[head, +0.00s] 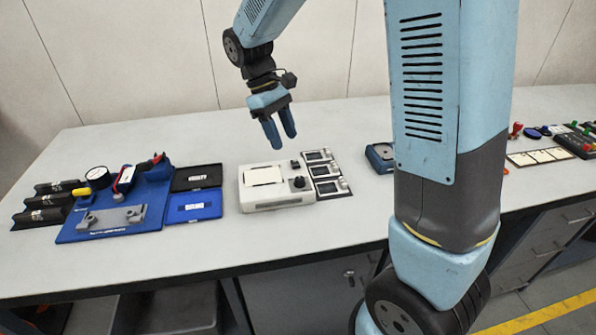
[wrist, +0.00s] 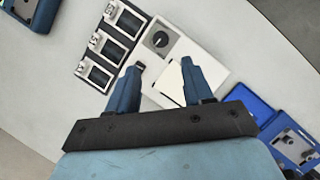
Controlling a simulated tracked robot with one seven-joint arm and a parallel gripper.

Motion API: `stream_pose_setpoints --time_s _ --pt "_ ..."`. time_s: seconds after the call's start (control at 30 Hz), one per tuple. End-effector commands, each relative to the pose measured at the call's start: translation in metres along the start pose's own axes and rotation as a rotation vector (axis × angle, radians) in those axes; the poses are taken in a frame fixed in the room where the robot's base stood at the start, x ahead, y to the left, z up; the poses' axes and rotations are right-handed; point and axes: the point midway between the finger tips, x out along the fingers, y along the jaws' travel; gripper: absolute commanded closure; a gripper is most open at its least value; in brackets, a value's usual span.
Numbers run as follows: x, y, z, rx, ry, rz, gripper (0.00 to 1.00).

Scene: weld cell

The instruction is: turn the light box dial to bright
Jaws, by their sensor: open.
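The light box (head: 277,198) is a low white box on the bench, with a pale lit-looking panel (head: 263,175) on top and a dark round dial (head: 299,183) at its right front. A small dark block (head: 295,164) sits behind the dial. In the wrist view the light box (wrist: 205,55) lies beyond my fingers, and the dial (wrist: 160,39) shows a pale pointer mark. My gripper (head: 280,133) is open and empty, above and behind the box, pointing down. In the wrist view its fingers (wrist: 157,82) stand apart, partly covering the box. I cannot read any dial markings.
Right of the light box is a dark-framed row of small panels (head: 326,172). Left are blue and black cases (head: 194,206) and a blue fixture board (head: 110,215) with a gauge. A blue device (head: 380,157) stands right. The bench front is clear.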

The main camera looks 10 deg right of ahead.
Motion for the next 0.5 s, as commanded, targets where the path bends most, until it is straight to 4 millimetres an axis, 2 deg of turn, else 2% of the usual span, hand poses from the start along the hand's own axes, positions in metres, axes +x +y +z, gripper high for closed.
stream_pose_setpoints --time_s 0.3,0.5 --pt "0.057 -0.001 0.001 -0.001 -0.003 -0.001 0.49" --pt "0.088 0.000 0.000 0.000 -0.002 0.000 0.49"
